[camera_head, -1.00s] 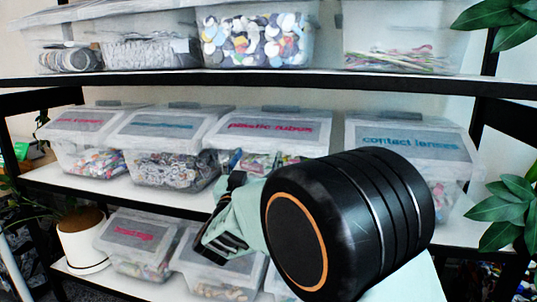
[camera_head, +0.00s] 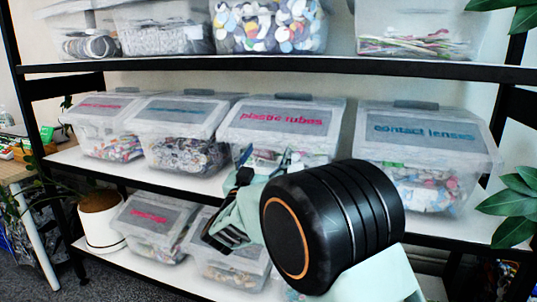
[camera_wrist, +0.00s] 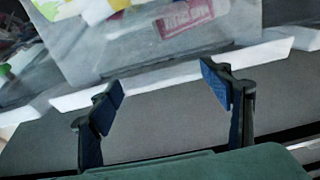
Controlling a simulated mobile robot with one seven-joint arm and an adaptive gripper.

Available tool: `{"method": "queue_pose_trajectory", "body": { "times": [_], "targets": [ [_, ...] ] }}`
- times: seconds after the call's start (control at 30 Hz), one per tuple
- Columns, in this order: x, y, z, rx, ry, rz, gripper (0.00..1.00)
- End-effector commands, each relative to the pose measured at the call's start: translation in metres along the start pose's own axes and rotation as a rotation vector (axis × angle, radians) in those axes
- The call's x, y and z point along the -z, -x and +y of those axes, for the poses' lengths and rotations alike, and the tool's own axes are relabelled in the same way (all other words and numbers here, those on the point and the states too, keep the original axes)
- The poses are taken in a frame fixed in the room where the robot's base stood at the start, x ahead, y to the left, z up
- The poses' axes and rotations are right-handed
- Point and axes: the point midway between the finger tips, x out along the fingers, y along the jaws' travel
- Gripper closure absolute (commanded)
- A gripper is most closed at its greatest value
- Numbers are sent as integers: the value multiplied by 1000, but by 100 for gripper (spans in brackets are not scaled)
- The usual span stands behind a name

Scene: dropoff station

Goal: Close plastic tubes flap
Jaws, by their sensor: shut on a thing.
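The plastic tubes bin (camera_head: 283,108) is a clear box on the middle shelf in the head view. Its slanted flap (camera_head: 280,118) with the pink label lies down over the top, and I cannot tell whether it is fully closed. A clear bin's lower wall (camera_wrist: 165,40), with a pink-labelled item inside, is just beyond the fingertips. My wrist hides part of the bin's lower front.
The contact lenses bin (camera_head: 425,150) stands to the right, and two more bins are to the left. The upper shelf edge (camera_head: 270,70) runs above the lids. Lower bins (camera_head: 150,225) sit below. Plants stand at left and right.

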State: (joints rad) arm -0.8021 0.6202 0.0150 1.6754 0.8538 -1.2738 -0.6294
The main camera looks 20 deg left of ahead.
Motion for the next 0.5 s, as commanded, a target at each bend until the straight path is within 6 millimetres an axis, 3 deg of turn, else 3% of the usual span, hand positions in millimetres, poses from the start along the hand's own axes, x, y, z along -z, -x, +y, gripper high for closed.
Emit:
{"method": "queue_pose_trajectory", "body": {
  "times": [0.03,0.43,0.47,0.5],
  "targets": [
    [-14,1,2,-1,9,-23,72],
    [-16,1,3,-2,12,-25,72],
    [-16,1,4,-3,12,-25,25],
    [-16,1,4,-3,12,-25,20]
  ]
}}
